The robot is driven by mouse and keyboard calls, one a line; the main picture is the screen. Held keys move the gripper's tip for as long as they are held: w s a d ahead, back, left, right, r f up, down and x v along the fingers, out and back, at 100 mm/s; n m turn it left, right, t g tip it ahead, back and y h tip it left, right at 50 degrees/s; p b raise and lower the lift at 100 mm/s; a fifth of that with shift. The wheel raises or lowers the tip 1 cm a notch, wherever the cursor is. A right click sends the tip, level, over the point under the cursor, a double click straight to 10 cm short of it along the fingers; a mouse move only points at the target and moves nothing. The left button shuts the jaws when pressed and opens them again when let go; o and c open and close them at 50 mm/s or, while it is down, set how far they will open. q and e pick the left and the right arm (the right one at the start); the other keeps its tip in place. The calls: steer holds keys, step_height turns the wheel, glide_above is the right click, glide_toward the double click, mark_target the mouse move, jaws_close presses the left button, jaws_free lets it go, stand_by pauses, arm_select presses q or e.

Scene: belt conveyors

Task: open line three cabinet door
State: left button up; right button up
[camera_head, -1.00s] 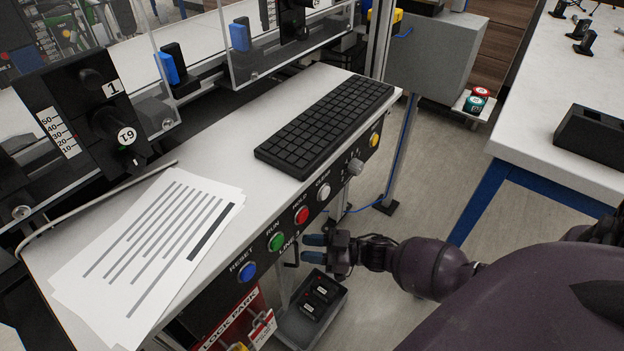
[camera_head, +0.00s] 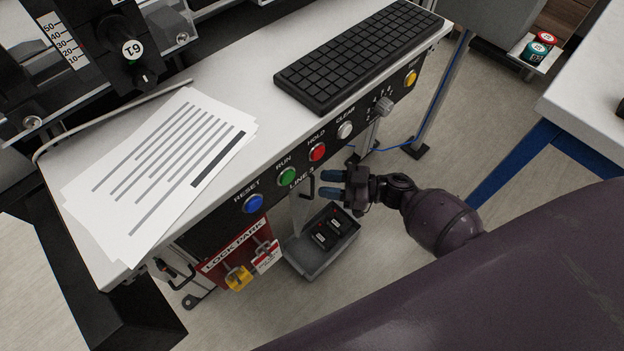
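The "LINE 3" label (camera_head: 301,178) is on the black button panel along the desk's front. Just under it, a dark bar handle (camera_head: 307,188) stands out from a pale cabinet front (camera_head: 301,212), most of which is hidden under the desk. I see no open gap at the door. My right gripper (camera_head: 321,184) comes in from the right, its two blue-tipped fingers apart and pointing left at the handle. The fingertips are close to the handle's right side; I cannot tell whether they touch it. My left gripper is not in view.
A grey open bin (camera_head: 309,264) with black devices sits below the gripper. A red "LOCK PARK" board (camera_head: 226,258) with a yellow padlock hangs to its left. Buttons line the panel above. A keyboard (camera_head: 357,53) and papers (camera_head: 148,163) lie on the desk.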

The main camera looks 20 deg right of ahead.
mark_target(313, 196)
steer(key=shift+x, duration=1.95)
jaws_close()
